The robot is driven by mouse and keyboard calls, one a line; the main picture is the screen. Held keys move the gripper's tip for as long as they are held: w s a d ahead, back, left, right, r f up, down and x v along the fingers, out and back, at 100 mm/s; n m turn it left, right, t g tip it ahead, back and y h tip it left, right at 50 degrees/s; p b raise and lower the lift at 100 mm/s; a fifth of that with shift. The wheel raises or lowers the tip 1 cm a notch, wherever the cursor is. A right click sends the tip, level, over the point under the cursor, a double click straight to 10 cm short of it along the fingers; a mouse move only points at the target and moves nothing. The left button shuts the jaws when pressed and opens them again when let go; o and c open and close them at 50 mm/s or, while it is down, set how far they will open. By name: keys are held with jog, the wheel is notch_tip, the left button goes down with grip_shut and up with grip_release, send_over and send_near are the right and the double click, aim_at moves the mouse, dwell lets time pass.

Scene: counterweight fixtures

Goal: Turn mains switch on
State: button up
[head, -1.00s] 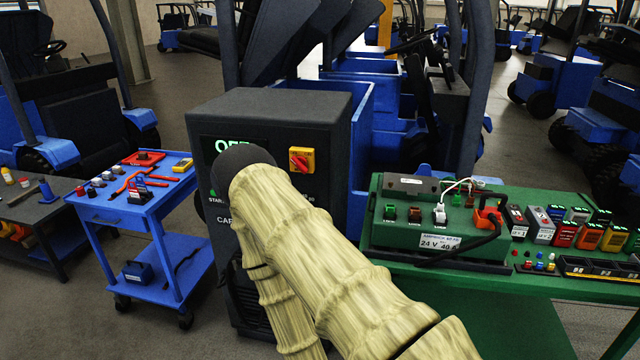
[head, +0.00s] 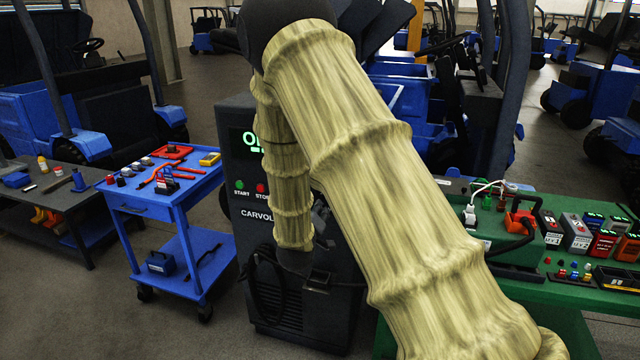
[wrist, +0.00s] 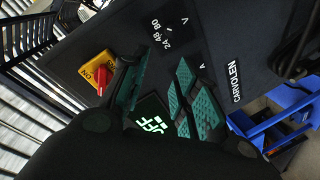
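The mains switch (wrist: 101,77) is a red rotary handle on a yellow plate with "ON" lettering, on the front of the dark charger cabinet (head: 240,185). It shows left of my gripper in the wrist view; my arm hides it in the head view. My gripper (wrist: 164,64) is open, its two teal-padded fingers apart, close to the cabinet front. The switch lies outside the left finger, not between the fingers; I cannot tell whether they touch. The lit display (wrist: 152,122) reads "OFF" in the wrist view. In the head view my gripper is mostly hidden behind my forearm.
Green START and red STOP buttons (head: 261,188) are on the cabinet front. A blue trolley (head: 190,187) with tools stands left, a grey bench (head: 75,207) farther left. A green table (head: 560,297) with devices stands right. A cable (head: 262,290) hangs on the cabinet's lower front.

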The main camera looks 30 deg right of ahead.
jog(key=w+d+r+m+h, duration=0.1)
jog(key=w+d+r+h, duration=0.15)
jog(key=r, duration=0.75)
jog(key=shift+s+d+b+x, duration=0.1)
jog(key=shift+x, duration=1.55)
jog(key=shift+s+d+b+x, duration=0.1)
jog(key=shift+b+x, duration=0.05)
jog(key=shift+x, duration=1.5)
jog(key=shift+s+d+b+x, duration=0.1)
jog(key=shift+x, duration=1.55)
jog(key=shift+r, duration=0.1)
jog(key=shift+o, duration=0.7)
jog(key=shift+w, duration=0.1)
jog(key=shift+r+h, duration=0.1)
jog(key=shift+h, duration=0.15)
jog(key=c, duration=0.6)
jog(key=shift+c, duration=0.2)
